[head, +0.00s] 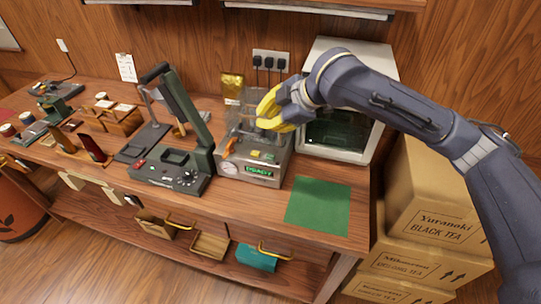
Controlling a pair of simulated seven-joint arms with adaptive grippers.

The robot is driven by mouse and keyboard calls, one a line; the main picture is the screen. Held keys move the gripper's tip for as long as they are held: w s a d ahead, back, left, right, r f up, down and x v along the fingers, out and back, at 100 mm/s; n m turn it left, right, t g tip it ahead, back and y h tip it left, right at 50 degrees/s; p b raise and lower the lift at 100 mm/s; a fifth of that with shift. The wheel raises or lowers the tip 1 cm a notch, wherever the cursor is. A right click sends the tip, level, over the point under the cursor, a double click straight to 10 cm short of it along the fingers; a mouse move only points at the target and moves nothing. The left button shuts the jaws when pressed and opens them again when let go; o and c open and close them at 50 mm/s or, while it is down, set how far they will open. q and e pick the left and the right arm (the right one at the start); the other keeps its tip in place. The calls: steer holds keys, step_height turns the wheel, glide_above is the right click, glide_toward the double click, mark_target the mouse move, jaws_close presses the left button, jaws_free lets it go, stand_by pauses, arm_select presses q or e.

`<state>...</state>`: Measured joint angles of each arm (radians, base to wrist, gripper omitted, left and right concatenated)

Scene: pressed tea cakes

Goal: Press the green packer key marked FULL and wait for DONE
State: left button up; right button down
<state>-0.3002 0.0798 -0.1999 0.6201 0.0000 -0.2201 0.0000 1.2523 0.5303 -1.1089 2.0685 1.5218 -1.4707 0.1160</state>
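The packer (227,169) is a metal box on the bench, with a small lit green display (258,171) whose text is too small to read surely. Small coloured keys (256,153) sit on its sloped front, one yellowish and one greener; the FULL marking cannot be read. An orange lever or handle (229,148) is at their left. My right gripper (266,113), with yellow fingers, hangs over the back of the packer, above and behind the keys, apart from them. Its fingers overlap in this view, so their gap is unclear. My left gripper is not in view.
A dark green lever press (168,180) stands left of the packer. A white-framed cabinet (347,155) is behind at the right, close to my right arm. A green mat (318,205) lies bare at the front right. Cardboard tea boxes (435,215) are stacked beyond the bench's right end.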

steer(key=shift+f, duration=4.3)
steer(key=shift+f, duration=0.9)
steer(key=shift+r, duration=0.9)
steer(key=shift+r, duration=2.5)
